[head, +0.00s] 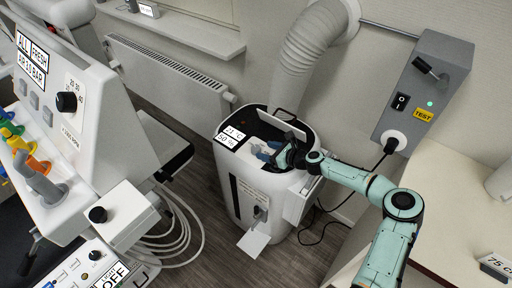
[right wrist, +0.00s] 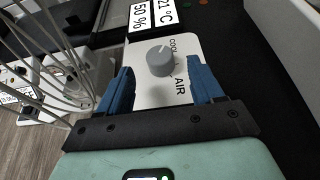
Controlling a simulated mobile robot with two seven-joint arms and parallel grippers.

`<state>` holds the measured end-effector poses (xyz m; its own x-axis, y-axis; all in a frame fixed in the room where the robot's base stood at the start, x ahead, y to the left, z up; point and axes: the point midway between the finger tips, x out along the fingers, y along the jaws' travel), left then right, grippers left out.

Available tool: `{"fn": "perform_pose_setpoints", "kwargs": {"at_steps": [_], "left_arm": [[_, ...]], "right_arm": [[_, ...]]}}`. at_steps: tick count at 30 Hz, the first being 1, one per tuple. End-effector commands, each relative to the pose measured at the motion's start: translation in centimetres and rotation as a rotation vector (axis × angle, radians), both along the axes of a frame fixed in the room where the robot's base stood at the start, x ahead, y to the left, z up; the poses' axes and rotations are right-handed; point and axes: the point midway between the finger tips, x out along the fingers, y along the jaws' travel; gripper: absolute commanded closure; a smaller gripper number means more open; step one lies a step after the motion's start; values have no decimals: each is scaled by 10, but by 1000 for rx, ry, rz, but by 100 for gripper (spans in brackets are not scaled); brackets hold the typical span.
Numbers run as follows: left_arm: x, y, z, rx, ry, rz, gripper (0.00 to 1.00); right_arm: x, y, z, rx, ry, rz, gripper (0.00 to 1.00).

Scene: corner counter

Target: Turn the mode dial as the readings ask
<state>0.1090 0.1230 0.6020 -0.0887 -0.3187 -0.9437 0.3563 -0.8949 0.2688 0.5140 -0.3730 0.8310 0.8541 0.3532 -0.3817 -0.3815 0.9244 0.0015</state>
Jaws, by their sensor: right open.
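The mode dial (right wrist: 160,60) is a grey round knob on a white plate (right wrist: 182,88) with the words COOL and AIR beside it. I cannot tell for sure where its pointer is. The plate is in the top of a white portable air unit (head: 240,190). The unit's readings (head: 231,136) say 21 °C and 50 %; they also show at the top of the right wrist view (right wrist: 152,14). My right gripper (head: 268,151) is open over the unit's top. In the right wrist view its blue fingers (right wrist: 158,88) point towards the dial, which lies ahead between them. My left gripper is not in view.
A white hose (head: 305,50) rises behind the unit. A grey wall box (head: 425,85) with a TEST label and a plug is at the right, above a counter (head: 465,190). A white machine (head: 85,110) with knobs stands at the left. A cable (head: 340,205) hangs near the unit.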

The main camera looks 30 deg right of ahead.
Motion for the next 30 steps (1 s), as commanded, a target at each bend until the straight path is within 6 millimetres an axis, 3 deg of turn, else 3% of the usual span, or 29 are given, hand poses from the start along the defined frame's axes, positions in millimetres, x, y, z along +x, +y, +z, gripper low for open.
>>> {"fn": "perform_pose_setpoints", "kwargs": {"at_steps": [3, 9, 22, 23, 27, 30], "left_arm": [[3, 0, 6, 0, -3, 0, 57], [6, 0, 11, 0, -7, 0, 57], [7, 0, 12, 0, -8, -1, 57], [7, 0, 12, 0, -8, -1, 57], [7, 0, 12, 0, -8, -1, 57], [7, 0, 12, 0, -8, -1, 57]], "right_arm": [[22, 11, -8, 2, -1, 3, 34], [46, 20, -19, 1, -1, 2, 34], [54, 23, -24, -1, 1, 1, 34], [54, 23, -24, -1, 1, 1, 40], [54, 23, -24, -1, 1, 1, 86], [54, 23, -24, -1, 1, 0, 85]]}}
